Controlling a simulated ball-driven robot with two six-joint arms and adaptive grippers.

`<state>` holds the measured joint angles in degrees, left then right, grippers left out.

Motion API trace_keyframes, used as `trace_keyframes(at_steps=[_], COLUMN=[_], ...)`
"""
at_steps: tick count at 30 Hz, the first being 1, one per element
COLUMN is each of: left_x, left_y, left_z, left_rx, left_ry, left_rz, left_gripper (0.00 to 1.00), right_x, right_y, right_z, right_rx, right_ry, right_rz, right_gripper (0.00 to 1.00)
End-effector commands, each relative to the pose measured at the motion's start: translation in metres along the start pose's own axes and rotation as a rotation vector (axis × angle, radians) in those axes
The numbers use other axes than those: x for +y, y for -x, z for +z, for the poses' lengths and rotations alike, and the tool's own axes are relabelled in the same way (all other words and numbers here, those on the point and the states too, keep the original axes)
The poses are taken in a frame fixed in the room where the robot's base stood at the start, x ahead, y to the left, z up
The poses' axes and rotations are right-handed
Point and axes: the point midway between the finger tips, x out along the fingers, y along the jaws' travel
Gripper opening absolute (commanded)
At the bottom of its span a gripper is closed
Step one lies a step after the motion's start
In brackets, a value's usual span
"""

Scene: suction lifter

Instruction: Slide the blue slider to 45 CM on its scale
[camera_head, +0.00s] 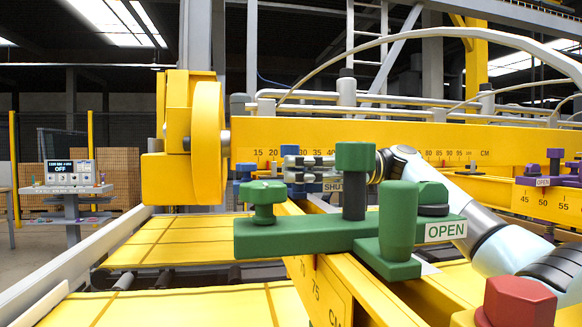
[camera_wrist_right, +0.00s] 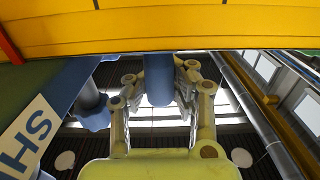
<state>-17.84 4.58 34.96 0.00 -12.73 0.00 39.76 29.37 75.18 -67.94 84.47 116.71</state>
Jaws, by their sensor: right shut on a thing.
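The blue slider (camera_head: 297,188) sits on the far yellow beam (camera_head: 262,137), mostly hidden behind the green slider and my right gripper. Its SHUT label (camera_head: 333,186) shows in part. My right gripper (camera_head: 290,162) comes in from the right and is shut on the blue slider's upright handle. In the right wrist view the blue handle (camera_wrist_right: 158,80) stands between the fingers, with a blue knob (camera_wrist_right: 92,108) to the left. The beam's scale reads from 15 upward in CM; the numbers around 45 are hidden behind the green knob. The slider's exact reading is not visible. My left gripper is not in view.
A green slider (camera_head: 300,237) with an OPEN label and tall knobs stands in front on a nearer yellow beam. A red knob (camera_head: 519,303) is at the lower right. A purple slider (camera_head: 552,170) is far right. A yellow wheel housing (camera_head: 208,143) stands left.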

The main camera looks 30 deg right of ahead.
Motion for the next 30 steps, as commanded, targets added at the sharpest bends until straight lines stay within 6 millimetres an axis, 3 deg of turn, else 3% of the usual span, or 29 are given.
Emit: trace_keyframes(at_steps=[1, 9, 14, 20, 23, 30], left_x=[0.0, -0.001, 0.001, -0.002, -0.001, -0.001], left_y=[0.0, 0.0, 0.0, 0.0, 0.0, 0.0], left_z=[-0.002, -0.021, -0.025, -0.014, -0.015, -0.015], left_rx=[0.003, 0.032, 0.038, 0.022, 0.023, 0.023], left_ry=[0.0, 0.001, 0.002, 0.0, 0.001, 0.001], left_rz=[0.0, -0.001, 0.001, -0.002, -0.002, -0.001], left_gripper=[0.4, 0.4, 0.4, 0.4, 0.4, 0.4], right_x=[0.003, 0.002, 0.002, 0.002, 0.002, 0.002], right_y=[0.003, 0.002, 0.002, 0.007, 0.021, 0.076], right_z=[-0.005, -0.004, -0.003, -0.002, -0.002, -0.002], right_rx=[0.002, 0.002, 0.002, 0.0, -0.002, -0.001], right_ry=[0.007, 0.004, 0.003, 0.002, 0.001, 0.001], right_rz=[0.013, 0.01, 0.007, 0.007, 0.008, 0.012], right_gripper=[0.12, 0.47, 0.48, 0.48, 0.48, 0.48])
